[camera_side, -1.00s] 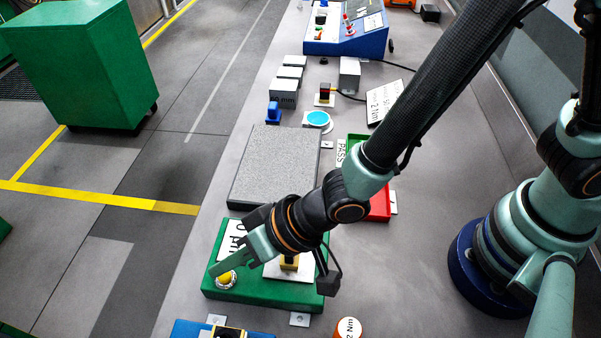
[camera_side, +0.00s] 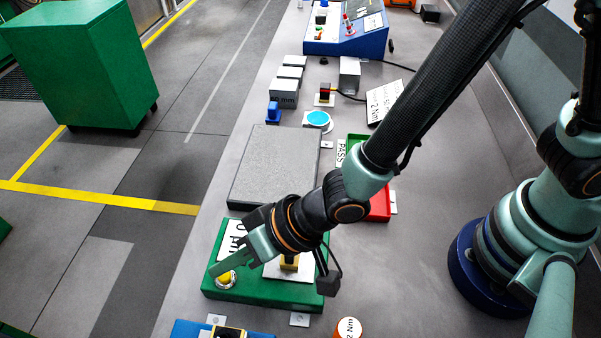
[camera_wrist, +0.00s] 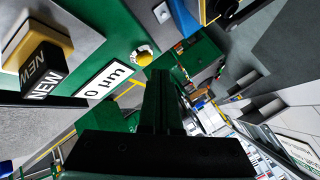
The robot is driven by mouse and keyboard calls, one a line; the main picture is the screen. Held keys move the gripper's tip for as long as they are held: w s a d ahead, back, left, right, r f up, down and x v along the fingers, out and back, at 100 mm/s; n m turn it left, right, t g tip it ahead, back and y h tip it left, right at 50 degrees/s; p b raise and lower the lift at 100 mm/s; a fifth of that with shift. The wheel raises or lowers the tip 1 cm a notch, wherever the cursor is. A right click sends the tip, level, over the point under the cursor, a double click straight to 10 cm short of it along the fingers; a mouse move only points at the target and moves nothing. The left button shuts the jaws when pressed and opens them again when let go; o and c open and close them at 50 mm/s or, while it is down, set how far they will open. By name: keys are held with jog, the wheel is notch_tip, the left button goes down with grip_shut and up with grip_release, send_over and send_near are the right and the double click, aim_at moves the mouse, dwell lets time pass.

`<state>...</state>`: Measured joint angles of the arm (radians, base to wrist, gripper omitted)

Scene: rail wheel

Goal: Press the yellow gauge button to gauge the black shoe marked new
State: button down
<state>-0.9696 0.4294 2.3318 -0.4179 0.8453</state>
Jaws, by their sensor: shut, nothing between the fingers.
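The yellow gauge button (camera_side: 224,281) sits in a pale ring at the front left of the green gauge (camera_side: 262,291). My gripper (camera_side: 215,271) is shut and empty, its fingertips right at the button; I cannot tell whether they touch it. In the wrist view the button (camera_wrist: 143,57) shows just beyond the tips of my gripper (camera_wrist: 159,76). The black shoe (camera_wrist: 42,72) marked NEW, with a yellow back, stands on the gauge's pale plate. In the side view, its yellow part (camera_side: 290,262) shows partly behind my wrist. The gauge's label (camera_wrist: 105,79) reads 0 µm.
A grey stone slab (camera_side: 275,165) lies behind the gauge. A red tray (camera_side: 379,205) and a green tray are right of it, partly under my arm. A blue fixture (camera_side: 195,329) and an orange-and-white cylinder (camera_side: 348,329) stand at the near edge.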

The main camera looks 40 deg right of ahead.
jog(key=shift+f, duration=0.4)
jog(key=shift+f, duration=0.5)
dwell(0.8)
jog(key=shift+r, duration=0.95)
jog(key=shift+r, duration=0.1)
notch_tip(320, 180, up, 5)
jog(key=shift+f, duration=0.1)
dwell(0.5)
jog(key=shift+w+d, duration=0.1)
dwell(0.4)
